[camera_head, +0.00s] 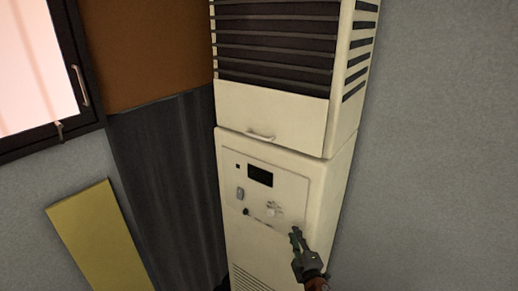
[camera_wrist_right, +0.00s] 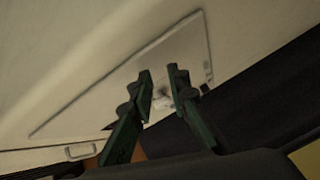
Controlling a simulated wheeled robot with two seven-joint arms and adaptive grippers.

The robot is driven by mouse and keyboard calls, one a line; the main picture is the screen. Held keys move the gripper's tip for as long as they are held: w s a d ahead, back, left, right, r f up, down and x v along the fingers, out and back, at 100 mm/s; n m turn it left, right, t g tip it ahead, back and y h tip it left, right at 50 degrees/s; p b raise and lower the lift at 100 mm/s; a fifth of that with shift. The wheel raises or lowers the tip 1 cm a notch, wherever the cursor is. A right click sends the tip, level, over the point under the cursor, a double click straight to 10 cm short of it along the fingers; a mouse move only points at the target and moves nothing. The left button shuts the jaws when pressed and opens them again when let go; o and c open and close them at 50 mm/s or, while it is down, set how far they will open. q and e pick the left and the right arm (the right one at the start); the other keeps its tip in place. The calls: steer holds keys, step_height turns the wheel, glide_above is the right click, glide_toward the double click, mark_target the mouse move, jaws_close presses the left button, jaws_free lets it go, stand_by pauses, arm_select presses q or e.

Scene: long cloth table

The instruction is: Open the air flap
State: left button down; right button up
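A tall cream air-conditioner unit (camera_head: 330,190) stands against the wall. Dark louvers (camera_head: 280,40) fill its upper front. Below them is a closed plain flap (camera_head: 290,115) with a small handle (camera_head: 262,137); a handle (camera_wrist_right: 80,151) also shows at the lower left of the wrist view. The control panel (camera_head: 290,190) carries a dark display, a light knob (camera_head: 274,209) and small switches. My right gripper (camera_head: 296,232) is in front of the panel's lower right, below the flap. In the wrist view its fingers (camera_wrist_right: 159,73) are apart, with nothing between them. My left gripper is not in view.
A grey wall (camera_head: 440,150) lies to the right of the unit. To the left are a dark grey panel (camera_head: 165,180), a yellow board (camera_head: 100,240) and a dark-framed window (camera_head: 85,85) with a handle. The space in front of the flap looks clear.

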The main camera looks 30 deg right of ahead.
steer(key=w+a+r+n+t+y, duration=0.1)
steer(key=w+a+r+n+y, duration=0.1)
steer(key=a+r+n+y, duration=0.65)
steer(key=w+a+r+n+y, duration=0.3)
steer(key=a+r+n, duration=0.1)
steer(key=r+n, duration=0.85)
steer(key=w+a+r+n+t+y, duration=0.1)
steer(key=w+a+r+n+y, duration=0.1)
steer(key=a+r+n+y, duration=0.6)
steer(key=n+g+h, duration=0.3)
steer(key=n+h, duration=0.7)
steer(key=h, duration=0.2)
glide_toward(261, 138)
steer(key=x, duration=0.4)
steer(key=shift+d+p, duration=0.1)
steer(key=shift+p, duration=0.35)
steer(key=p+x, duration=0.2)
steer(key=x, duration=0.4)
steer(key=shift+w+f, duration=0.2)
steer(key=shift+w, duration=0.45)
steer(key=shift+c, duration=0.5)
